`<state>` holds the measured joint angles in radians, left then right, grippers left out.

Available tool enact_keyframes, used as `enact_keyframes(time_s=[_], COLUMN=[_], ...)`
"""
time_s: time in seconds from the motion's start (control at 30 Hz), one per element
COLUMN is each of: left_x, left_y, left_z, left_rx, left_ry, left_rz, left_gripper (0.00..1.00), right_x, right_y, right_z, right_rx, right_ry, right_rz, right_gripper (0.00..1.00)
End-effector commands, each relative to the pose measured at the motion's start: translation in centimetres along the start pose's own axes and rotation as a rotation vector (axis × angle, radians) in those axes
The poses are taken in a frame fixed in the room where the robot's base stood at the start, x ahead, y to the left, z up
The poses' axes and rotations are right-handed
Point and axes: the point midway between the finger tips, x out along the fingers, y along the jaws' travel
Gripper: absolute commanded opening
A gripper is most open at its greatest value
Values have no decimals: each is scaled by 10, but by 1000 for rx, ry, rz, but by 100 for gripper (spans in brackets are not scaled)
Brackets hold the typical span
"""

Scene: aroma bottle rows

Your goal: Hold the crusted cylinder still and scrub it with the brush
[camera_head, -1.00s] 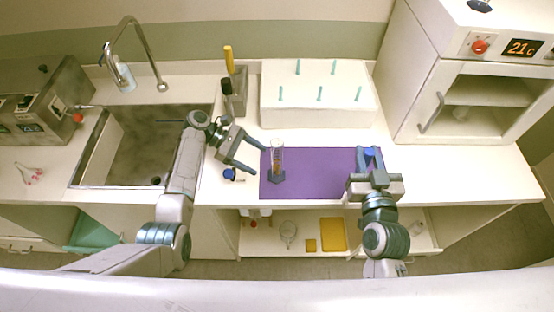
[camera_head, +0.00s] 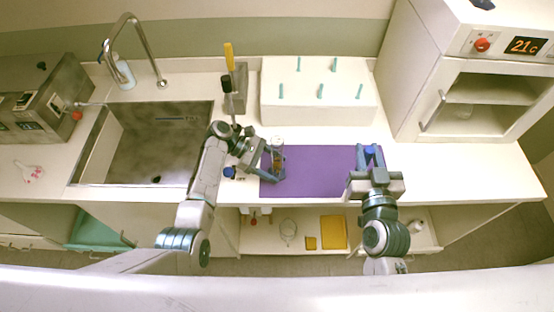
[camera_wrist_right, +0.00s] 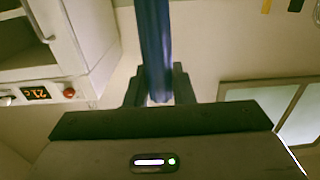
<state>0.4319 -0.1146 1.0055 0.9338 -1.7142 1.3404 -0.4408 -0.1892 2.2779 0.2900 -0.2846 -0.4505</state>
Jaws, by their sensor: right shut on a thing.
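The crusted cylinder (camera_head: 278,158) is a clear upright tube with a brownish crust and a dark base. It stands at the left end of the purple mat (camera_head: 325,172). My left gripper (camera_head: 274,161) reaches in from the left at the cylinder, its fingers apart with one on the far side and one on the near side. Contact is not clear. My right gripper (camera_head: 369,157) is over the mat's right end, shut on the blue handle of the brush (camera_head: 371,152). The handle also shows in the right wrist view (camera_wrist_right: 154,45); the brush's bristles are hidden.
A white rack with teal pegs (camera_head: 318,103) stands behind the mat. A holder with a yellow-handled tool (camera_head: 229,58) is behind my left arm. A small blue item (camera_head: 229,172) lies left of the mat. The sink (camera_head: 140,150) is left, an oven-like cabinet (camera_head: 470,95) right.

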Motion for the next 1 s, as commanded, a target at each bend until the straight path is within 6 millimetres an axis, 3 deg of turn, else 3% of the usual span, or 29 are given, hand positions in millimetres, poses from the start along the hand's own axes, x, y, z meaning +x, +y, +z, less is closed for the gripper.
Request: enact_keyframes(time_s=[0.03,0.23,0.67,0.87,1.0], left_x=[0,0,0,0,0], left_y=[0,0,0,0,0], left_z=[0,0,0,0,0], left_rx=[0,0,0,0,0], left_ry=[0,0,0,0,0], left_rz=[0,0,0,0,0], left_gripper=[55,16,16,16,16], right_x=[0,0,6,44,77], right_y=[0,0,-3,-29,-62], right_z=[0,0,-2,-16,-42], right_rx=[0,0,1,2,-1], right_ry=[0,0,2,8,11], right_rz=[0,0,-15,-146,-316], right_gripper=[0,0,0,0,0])
